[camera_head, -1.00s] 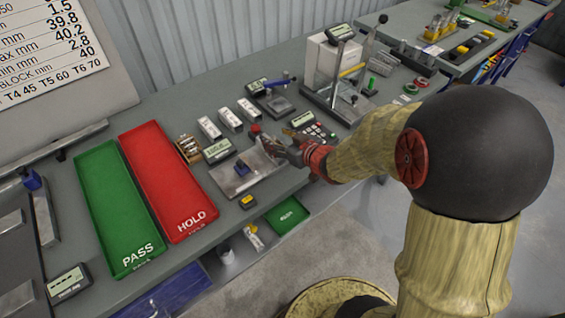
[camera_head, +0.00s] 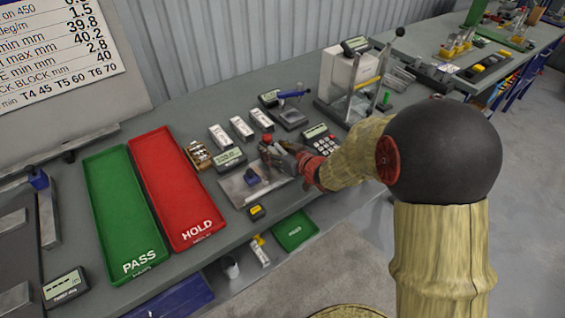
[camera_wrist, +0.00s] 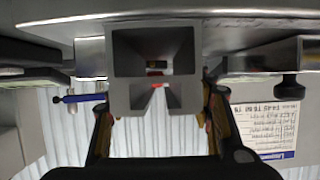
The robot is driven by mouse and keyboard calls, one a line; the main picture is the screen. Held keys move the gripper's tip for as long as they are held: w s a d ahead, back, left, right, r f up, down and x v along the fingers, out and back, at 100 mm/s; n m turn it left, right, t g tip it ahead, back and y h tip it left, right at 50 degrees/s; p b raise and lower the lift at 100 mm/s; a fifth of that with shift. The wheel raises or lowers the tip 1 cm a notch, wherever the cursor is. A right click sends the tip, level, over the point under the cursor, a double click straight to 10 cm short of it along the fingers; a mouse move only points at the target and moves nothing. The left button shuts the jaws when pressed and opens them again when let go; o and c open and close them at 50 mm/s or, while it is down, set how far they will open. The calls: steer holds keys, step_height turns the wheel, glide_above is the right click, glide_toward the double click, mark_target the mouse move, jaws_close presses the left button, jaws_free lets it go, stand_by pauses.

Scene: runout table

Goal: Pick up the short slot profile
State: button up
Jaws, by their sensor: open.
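The short slot profile looks to be the grey, square-ended hollow piece with a slot (camera_wrist: 152,92) in the middle of the wrist view, close to the camera. That view looks upside down, with the bright metal plate along its top edge. My gripper (camera_wrist: 157,112) is open, with one dark finger on each side of the profile; I cannot tell whether either touches it. In the head view my gripper (camera_head: 272,150) is low over the back right part of the metal plate (camera_head: 235,193). I cannot make out the profile there.
A blue block (camera_head: 252,179) stands on the plate, left of my gripper. A display box (camera_head: 229,159) and a keypad device (camera_head: 322,143) are close by. The green PASS tray (camera_head: 122,215) and red HOLD tray (camera_head: 178,190) lie to the left. A press-like stand (camera_head: 350,85) is at back right.

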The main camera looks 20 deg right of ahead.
steer(key=shift+c, duration=0.3)
steer(key=c, duration=1.3)
jaws_close()
steer(key=shift+r, duration=0.1)
steer(key=shift+r+p, duration=0.4)
steer(key=shift+r, duration=0.15)
step_height(320, 180, up, 2)
steer(key=shift+r+p, duration=0.1)
steer(key=shift+p, duration=0.6)
steer(key=s+r+p, duration=0.1)
steer(key=s+r, duration=0.1)
steer(key=s+r+p, duration=0.1)
steer(key=s+r, duration=0.1)
steer(key=s+d+r+p, duration=0.1)
steer(key=s+r+p, duration=0.1)
steer(key=shift+d+r, duration=0.1)
steer(key=shift+r, duration=0.3)
steer(key=a+p+v, duration=0.1)
steer(key=p+v, duration=0.1)
steer(key=v, duration=0.6)
steer(key=shift+s+p, duration=0.3)
steer(key=shift+s, duration=0.1)
